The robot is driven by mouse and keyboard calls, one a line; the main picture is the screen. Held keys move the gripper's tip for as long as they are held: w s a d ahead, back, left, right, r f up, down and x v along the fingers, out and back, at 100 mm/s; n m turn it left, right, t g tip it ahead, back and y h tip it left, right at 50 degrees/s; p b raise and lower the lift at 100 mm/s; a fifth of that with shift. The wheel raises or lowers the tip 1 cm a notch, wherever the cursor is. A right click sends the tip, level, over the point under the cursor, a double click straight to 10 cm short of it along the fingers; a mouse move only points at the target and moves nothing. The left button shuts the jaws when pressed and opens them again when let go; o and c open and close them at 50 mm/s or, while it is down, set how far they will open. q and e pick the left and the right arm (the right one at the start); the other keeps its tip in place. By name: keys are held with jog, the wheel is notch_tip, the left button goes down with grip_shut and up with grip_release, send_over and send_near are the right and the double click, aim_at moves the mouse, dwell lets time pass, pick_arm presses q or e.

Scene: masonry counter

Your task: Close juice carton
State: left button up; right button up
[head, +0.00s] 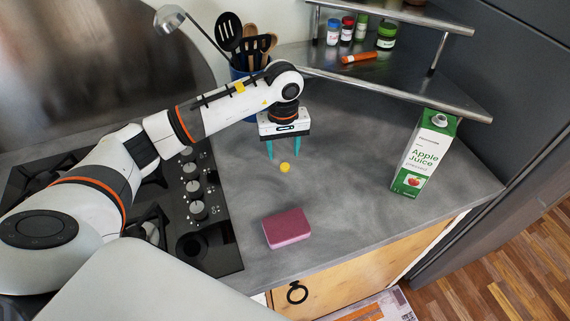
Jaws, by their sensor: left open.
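The apple juice carton (421,160), white and green, stands upright at the right of the counter. Its spout (439,119) on the top looks uncapped. A small yellow cap (285,168) lies on the counter at the middle. My left gripper (284,155) points down at the cap, with its two teal fingers apart on either side of it in the picture. The fingers look slightly above or behind the cap; I cannot tell the exact gap. The gripper is open and empty. My right gripper is not in view.
A pink sponge (287,228) lies near the counter's front. A gas stove (190,200) is at the left. A utensil holder (243,77) stands behind my left arm. A metal corner shelf (390,62) with several jars is at the back right. Counter between cap and carton is clear.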

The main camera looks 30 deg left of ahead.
aim_at(285, 165)
pick_arm(q)
jog(key=shift+f+p, duration=0.3)
jog(key=shift+p, duration=0.1)
jog(key=f, duration=0.1)
jog(key=f+p, duration=0.1)
jog(key=f, duration=0.1)
jog(key=shift+w+d+f+p, duration=0.1)
jog(key=shift+w+f+p, duration=0.15)
jog(key=shift+f+p, duration=0.1)
jog(key=shift+f, duration=0.45)
jog(key=c, duration=1)
